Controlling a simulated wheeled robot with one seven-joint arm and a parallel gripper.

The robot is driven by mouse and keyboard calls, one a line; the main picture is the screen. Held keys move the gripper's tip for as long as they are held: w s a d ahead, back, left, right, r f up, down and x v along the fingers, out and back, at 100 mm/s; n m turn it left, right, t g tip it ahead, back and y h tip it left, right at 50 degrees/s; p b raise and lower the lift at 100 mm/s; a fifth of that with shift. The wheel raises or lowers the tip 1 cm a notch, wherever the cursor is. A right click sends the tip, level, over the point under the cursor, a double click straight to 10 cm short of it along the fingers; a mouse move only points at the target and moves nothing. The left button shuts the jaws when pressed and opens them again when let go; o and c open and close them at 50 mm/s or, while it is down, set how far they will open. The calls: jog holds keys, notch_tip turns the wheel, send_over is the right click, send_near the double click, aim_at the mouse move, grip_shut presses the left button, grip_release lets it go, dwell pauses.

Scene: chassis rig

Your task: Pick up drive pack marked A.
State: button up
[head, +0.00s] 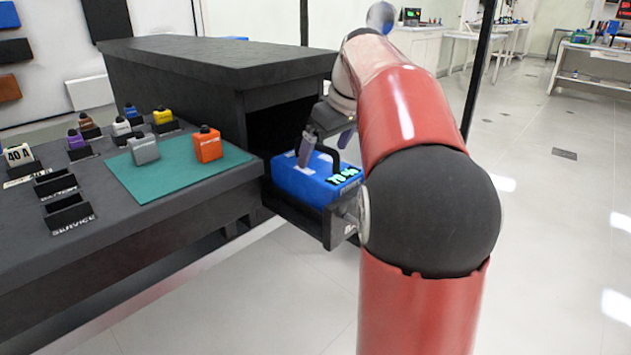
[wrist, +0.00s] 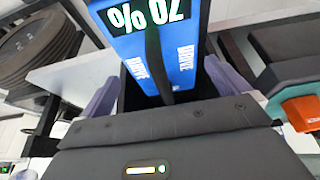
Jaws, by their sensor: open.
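A blue drive pack (head: 300,180) with a black handle and a lit green readout sits in a dark pulled-out tray (head: 328,228) at the bench's right end. The tray's front mark is too small to read surely, and I see no clear letter on the pack. In the wrist view the blue pack (wrist: 185,60) shows "DRIVE" lettering and a readout, upside down, of about 70 %. My gripper (head: 326,146) is over the pack. In the wrist view my gripper (wrist: 166,95) has its fingers apart, one on each side of the black handle (wrist: 156,60); it is open.
A teal mat (head: 170,172) on the bench holds a grey block (head: 143,150) and an orange block (head: 207,146). Several small coloured blocks and empty dark holders stand to the left. A dark housing (head: 215,65) rises behind the tray. Floor to the right is clear.

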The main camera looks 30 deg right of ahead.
aim_at(319, 165)
jog(key=x, duration=0.4)
jog(key=shift+w+a+f+b, duration=0.1)
jog(key=shift+w+a+b, duration=0.05)
jog(key=shift+b, duration=0.15)
jog(key=shift+c, duration=0.3)
jog(key=c, duration=1.4)
jog(key=shift+c, duration=1.1)
jog(key=shift+r, duration=0.25)
